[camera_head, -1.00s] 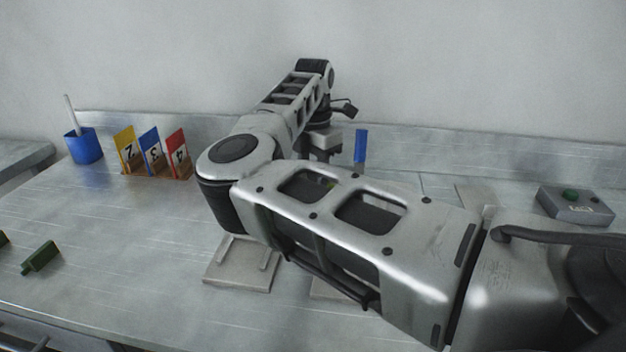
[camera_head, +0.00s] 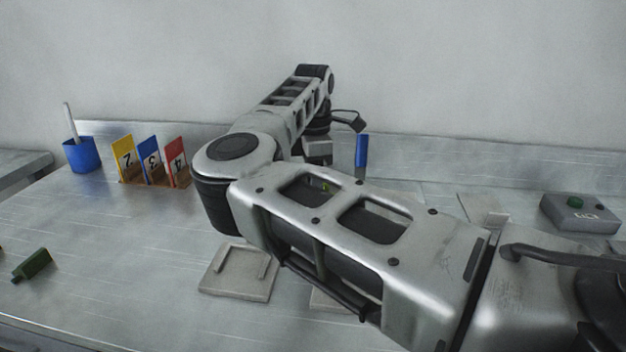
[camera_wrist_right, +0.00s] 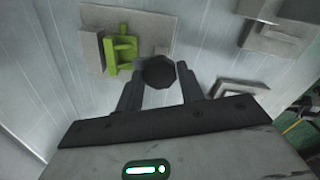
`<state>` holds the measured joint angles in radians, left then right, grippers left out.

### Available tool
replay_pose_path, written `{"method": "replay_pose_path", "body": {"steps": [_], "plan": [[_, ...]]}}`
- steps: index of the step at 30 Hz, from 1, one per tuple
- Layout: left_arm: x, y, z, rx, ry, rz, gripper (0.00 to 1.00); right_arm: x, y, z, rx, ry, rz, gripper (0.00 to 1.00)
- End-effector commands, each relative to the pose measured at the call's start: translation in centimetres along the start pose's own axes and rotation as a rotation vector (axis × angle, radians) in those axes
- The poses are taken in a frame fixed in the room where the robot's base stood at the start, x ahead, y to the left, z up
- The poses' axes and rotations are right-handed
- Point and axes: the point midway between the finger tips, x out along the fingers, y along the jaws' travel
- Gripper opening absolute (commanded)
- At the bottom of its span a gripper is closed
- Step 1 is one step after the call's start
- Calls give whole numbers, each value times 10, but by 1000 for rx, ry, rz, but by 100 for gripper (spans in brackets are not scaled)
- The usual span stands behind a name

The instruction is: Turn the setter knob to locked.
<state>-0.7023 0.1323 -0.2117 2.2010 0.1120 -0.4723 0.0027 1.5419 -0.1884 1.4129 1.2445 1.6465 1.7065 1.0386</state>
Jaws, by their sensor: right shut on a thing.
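The setter knob, a dark many-sided knob (camera_wrist_right: 160,71), shows in the right wrist view at the edge of a grey plate (camera_wrist_right: 92,22). A lime-green bracket-like part (camera_wrist_right: 121,48) is on the plate to the left of the knob. My right gripper (camera_wrist_right: 160,80) has one finger on each side of the knob and is shut on it. The knob's markings cannot be read. In the head view my right arm crosses the middle and hides the knob and the fingertips. My left gripper is not in view.
In the head view, number cards (camera_head: 150,161) and a blue cup (camera_head: 81,155) stand at the left. A blue upright piece (camera_head: 361,152) stands behind my arm. A grey box with a green button (camera_head: 580,213) is at the right. A dark green block (camera_head: 33,265) lies front left.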

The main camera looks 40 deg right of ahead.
Motion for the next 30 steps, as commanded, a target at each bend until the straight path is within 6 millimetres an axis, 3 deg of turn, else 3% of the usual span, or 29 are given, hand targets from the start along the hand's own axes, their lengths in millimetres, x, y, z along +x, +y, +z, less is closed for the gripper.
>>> {"method": "replay_pose_path", "body": {"steps": [10, 11, 13, 23, 26, 30], "plan": [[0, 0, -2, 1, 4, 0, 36, -3, 1, 2, 7, -3, 8, 15], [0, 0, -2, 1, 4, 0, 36, -3, 1, 2, 7, -3, 8, 43], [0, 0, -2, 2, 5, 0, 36, -3, 1, 1, 6, -2, 7, 60], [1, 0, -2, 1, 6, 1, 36, -4, 1, 0, 3, 0, 3, 60], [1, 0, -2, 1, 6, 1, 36, -13, 1, 0, 2, -1, 5, 60], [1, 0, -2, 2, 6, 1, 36, -40, 1, 0, 2, 0, 8, 60]]}}
